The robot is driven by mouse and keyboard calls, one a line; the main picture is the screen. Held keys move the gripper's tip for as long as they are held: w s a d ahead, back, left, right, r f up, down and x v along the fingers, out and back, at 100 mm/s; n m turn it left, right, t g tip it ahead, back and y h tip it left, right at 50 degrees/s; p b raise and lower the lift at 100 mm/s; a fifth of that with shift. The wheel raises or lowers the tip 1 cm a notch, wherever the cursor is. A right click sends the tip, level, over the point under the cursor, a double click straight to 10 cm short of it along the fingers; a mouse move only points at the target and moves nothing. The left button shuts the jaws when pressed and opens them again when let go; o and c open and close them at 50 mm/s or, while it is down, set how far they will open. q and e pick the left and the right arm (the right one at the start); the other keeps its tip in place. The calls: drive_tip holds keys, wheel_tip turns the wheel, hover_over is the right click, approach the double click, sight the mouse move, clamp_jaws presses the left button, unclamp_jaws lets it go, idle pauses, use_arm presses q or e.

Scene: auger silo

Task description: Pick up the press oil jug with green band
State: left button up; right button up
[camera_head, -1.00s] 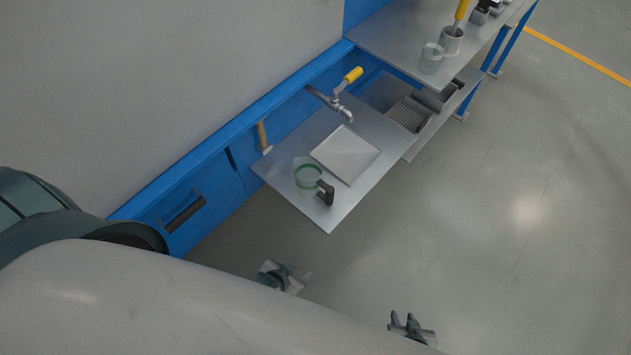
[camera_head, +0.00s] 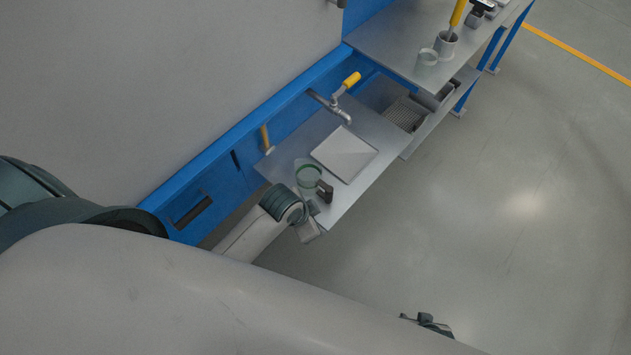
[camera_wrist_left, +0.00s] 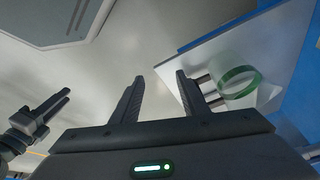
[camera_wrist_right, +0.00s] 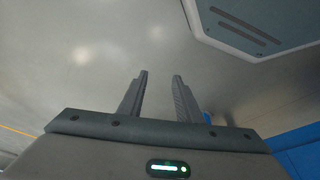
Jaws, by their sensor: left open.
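The clear press oil jug with the green band (camera_head: 308,173) stands on the grey metal shelf near its front edge. Its dark handle (camera_head: 325,191) points toward the front corner.
A white square tray (camera_head: 345,153) lies beside the jug. A tap with a yellow handle (camera_head: 351,79) stands behind the shelf. A blue frame and grey wall (camera_head: 120,80) run along the left. A bench at upper right holds a clear jug (camera_head: 428,57) and a cup (camera_head: 446,43).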

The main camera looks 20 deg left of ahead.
use_arm(q)
drive_tip(key=w+d+r+m+g+p, duration=0.1)
drive_tip(key=w+d+r+m, duration=0.1)
drive_tip(key=w+r+m, duration=0.25)
wheel_tip(320, 180, up, 8)
drive_tip(key=m+g+y+p, duration=0.1)
drive_tip(key=m+g+y, duration=0.1)
drive_tip(key=m, duration=0.7)
hover_over(328, 187)
drive_tip(key=shift+w+r, duration=0.1)
use_arm(e)
drive_tip(key=s+d+f+g, duration=0.1)
drive_tip(key=s+d+f, duration=0.1)
drive_tip(key=s+f, duration=0.6)
drive_tip(key=s+d+f+g, duration=0.1)
drive_tip(key=s+d+f, duration=0.1)
drive_tip(key=s+f, duration=0.6)
drive_tip(key=s, duration=0.5)
drive_tip(key=shift+d+f+g+h, duration=0.25)
drive_tip(key=shift+f+g+h, duration=0.05)
drive_tip(key=shift+f, duration=0.1)
use_arm(q)
wheel_tip(328, 187, down, 12)
drive_tip(key=shift+f+p, duration=0.1)
drive_tip(key=shift+p, duration=0.75)
use_arm(e)
drive_tip(key=shift+r, duration=0.85)
